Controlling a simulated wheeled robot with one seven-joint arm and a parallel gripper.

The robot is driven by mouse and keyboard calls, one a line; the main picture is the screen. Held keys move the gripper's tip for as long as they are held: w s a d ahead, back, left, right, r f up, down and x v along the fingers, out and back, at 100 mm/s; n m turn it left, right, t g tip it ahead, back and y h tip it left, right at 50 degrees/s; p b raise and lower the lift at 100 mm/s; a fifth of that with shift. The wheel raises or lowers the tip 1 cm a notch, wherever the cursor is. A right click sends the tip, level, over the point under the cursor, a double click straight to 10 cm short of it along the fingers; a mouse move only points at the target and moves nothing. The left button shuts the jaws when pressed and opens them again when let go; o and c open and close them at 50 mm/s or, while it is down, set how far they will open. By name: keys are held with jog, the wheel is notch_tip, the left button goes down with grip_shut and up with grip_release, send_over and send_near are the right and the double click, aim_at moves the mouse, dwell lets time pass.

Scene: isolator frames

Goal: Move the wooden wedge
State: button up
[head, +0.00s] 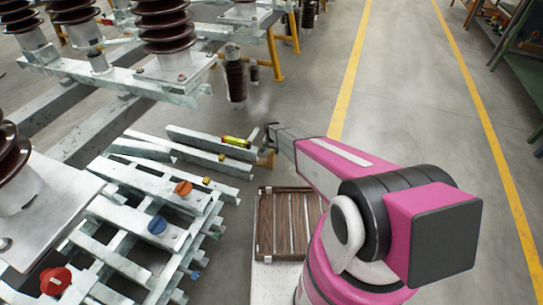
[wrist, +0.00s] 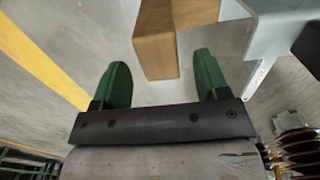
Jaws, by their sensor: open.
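The wooden wedge (wrist: 156,42) is a light brown block in the upper middle of the wrist view. Its near end shows between the two green fingers of my gripper (wrist: 161,62), with a visible gap on each side. I cannot tell how far ahead of the fingertips it lies. My gripper is open and holds nothing. In the head view the wedge (head: 266,159) is a small brown patch just below my gripper (head: 270,136), at the right end of the steel beams. Part of it is hard to make out there.
Galvanised steel beams (head: 210,157) lie stacked on the left, with a yellow-green item (head: 236,141) on one. A brown slatted wooden tray (head: 264,225) stands below my arm. Brown insulators (head: 163,25) stand on frames behind. Open grey floor (head: 420,100) lies to the right.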

notch_tip(320, 180, up, 5)
jog(key=shift+r, duration=0.1)
dwell(0.5)
jog(key=s+d+r+n, duration=0.1)
jog(key=s+d+r, duration=0.5)
jog(key=s+r, duration=0.5)
jog(key=s+d+r+n, duration=0.1)
jog(key=s+d+r, duration=0.6)
jog(key=s+r, duration=0.3)
jog(key=s+d+r+n, duration=0.2)
jog(key=s+d+r, duration=0.4)
jog(key=s+r, duration=0.5)
notch_tip(320, 180, up, 4)
jog(key=shift+s+d+r, duration=0.2)
jog(key=shift+s+d, duration=0.05)
jog(key=shift+s, duration=0.05)
